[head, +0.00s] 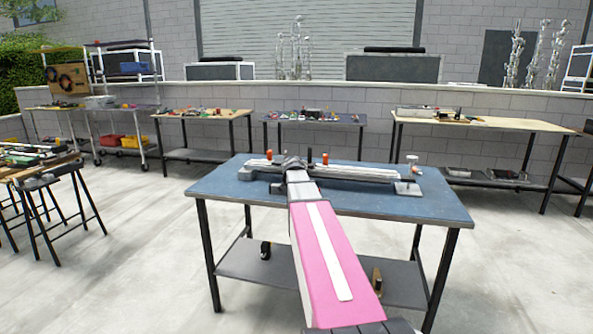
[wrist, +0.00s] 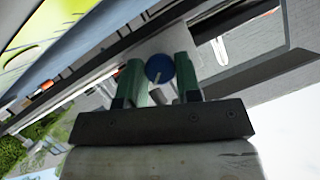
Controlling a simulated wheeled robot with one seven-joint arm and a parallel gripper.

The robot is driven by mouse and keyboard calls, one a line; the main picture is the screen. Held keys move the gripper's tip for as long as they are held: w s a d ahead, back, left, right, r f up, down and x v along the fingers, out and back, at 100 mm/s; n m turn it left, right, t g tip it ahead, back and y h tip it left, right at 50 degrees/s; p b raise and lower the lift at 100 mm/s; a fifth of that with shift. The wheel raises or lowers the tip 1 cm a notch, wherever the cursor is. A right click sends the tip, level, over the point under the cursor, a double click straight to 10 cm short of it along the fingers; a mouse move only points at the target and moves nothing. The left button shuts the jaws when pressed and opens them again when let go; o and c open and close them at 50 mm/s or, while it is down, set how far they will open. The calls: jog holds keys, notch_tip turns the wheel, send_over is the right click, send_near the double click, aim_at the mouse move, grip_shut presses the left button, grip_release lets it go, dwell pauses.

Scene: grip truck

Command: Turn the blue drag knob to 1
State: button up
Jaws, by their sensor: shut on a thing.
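The blue drag knob (wrist: 159,66) shows in the wrist view as a round blue disc with a pale pointer mark. It sits between the two green fingers of my gripper (wrist: 160,75), which is shut on it. The numbers around the knob are too small to read. In the head view my gripper (head: 293,163) is at the left part of a long grey slider device (head: 362,173) on a blue-topped table (head: 400,203). My arm and gripper hide the knob in the head view.
Orange-red knobs stand on the device, one to the left (head: 269,155) and one to the right (head: 325,158) of my gripper. A white-topped post (head: 412,160) stands at its right end. The table's front right is clear. Other workbenches (head: 480,122) stand apart behind.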

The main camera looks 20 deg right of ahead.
jog(key=n+g+h, duration=0.1)
jog(key=n, duration=0.1)
jog(key=n+g+h, duration=0.1)
jog(key=n+h, duration=0.1)
jog(key=n, duration=0.1)
jog(key=shift+w+a, duration=0.15)
jog(key=n+g+h, duration=0.1)
jog(key=n+h, duration=0.1)
jog(key=n, duration=0.2)
jog(key=shift+a+h, duration=0.1)
jog(key=shift+h, duration=0.2)
jog(key=shift+n, duration=0.4)
jog(key=o, duration=0.9)
jog(key=v, duration=1)
jog(key=shift+s+a, duration=0.2)
jog(key=shift+a, duration=0.15)
